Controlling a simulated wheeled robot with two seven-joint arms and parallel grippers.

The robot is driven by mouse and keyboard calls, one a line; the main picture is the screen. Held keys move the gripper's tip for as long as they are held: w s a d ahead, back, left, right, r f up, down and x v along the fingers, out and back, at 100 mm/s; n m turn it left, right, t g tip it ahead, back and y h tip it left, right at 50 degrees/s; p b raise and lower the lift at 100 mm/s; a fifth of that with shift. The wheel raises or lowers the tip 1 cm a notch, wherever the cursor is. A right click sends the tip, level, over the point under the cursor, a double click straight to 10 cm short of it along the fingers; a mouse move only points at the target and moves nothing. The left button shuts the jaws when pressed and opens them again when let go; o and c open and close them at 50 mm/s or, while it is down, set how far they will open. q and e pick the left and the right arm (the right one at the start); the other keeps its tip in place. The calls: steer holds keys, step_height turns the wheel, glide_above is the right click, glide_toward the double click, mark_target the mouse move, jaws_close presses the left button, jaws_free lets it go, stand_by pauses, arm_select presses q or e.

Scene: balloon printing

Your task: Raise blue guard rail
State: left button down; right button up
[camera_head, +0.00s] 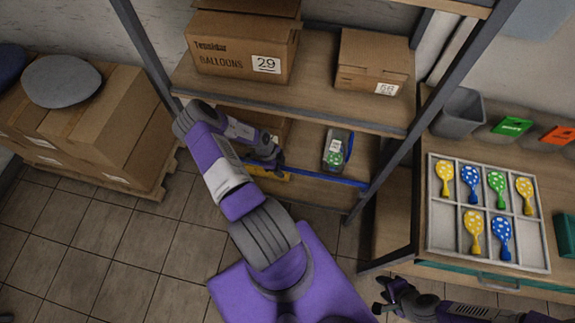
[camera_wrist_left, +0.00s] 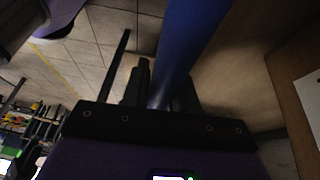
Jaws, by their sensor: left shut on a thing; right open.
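The blue guard rail (camera_head: 325,178) runs along the front of the lower shelf in the head view. In the left wrist view the blue rail (camera_wrist_left: 193,45) passes close up between my gripper fingers. My left gripper (camera_head: 277,166) is at the left part of the rail and is shut on it. The exact contact is partly hidden by the dark fingers, which also show in the left wrist view (camera_wrist_left: 160,92). My right gripper (camera_head: 382,296) is open and empty, low at the right, in front of the cabinet.
The lower shelf holds a small clear container (camera_head: 338,148) and a cardboard box (camera_head: 262,122). Balloon boxes (camera_head: 240,48) stand on the shelf above. Shelf posts (camera_head: 398,150) flank the rail.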

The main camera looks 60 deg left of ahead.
arm_select(q)
steer(key=shift+w+a+g+h+b, duration=0.35)
steer(key=shift+g+h, duration=0.15)
steer(key=shift+g, duration=0.1)
steer(key=c, duration=1)
jaws_free()
steer(key=shift+o, duration=0.2)
